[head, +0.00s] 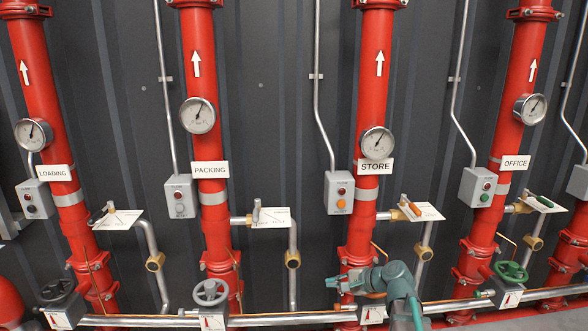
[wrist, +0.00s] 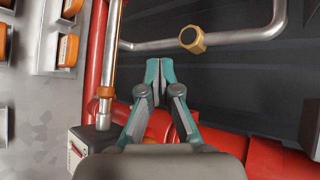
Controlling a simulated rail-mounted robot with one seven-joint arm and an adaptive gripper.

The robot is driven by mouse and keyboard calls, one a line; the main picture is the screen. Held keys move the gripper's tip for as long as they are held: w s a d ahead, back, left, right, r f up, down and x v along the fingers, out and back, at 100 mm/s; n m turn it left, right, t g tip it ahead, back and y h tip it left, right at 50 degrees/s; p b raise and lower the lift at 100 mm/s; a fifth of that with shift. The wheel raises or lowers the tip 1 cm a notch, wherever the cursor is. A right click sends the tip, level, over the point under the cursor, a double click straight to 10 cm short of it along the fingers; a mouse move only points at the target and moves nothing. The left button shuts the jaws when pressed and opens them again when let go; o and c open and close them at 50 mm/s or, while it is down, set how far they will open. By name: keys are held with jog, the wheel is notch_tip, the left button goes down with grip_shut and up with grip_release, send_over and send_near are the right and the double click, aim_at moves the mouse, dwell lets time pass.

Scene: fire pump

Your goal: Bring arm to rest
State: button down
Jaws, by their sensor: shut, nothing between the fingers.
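My gripper (wrist: 159,66) is shut and empty, with its two teal fingertips together in the wrist view. In the head view my gripper (head: 330,283) is at the lower middle, in front of the foot of the STORE pipe (head: 352,225). My teal arm (head: 397,282) comes up from the bottom edge there and covers part of the valve below the STORE pipe. In the wrist view a red pipe (wrist: 97,60) stands left of the fingers. I cannot tell whether the gripper touches anything.
Red riser pipes labelled LOADING (head: 55,173), PACKING (head: 210,170) and OFFICE (head: 516,162) stand beside it, with gauges, grey switch boxes and lever valves. A steel pipe (head: 270,320) runs along the bottom.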

jog(key=s+d+f+n+g+h, duration=0.2)
jog(key=s+f+n+g+h, duration=0.3)
jog(key=s+f, duration=0.8)
jog(key=s+d+f+n+g+h, duration=0.2)
jog(key=s+f+n+h, duration=0.35)
jog(key=s+f, duration=0.75)
jog(key=s+f+g, duration=0.3)
jog(key=s+f, duration=0.6)
jog(key=s, duration=0.4)
jog(key=s+f+n+g+y, duration=0.1)
jog(key=s+f+g, duration=0.3)
jog(key=s+f, duration=0.6)
jog(key=s, duration=0.3)
jog(key=shift+a, duration=0.2)
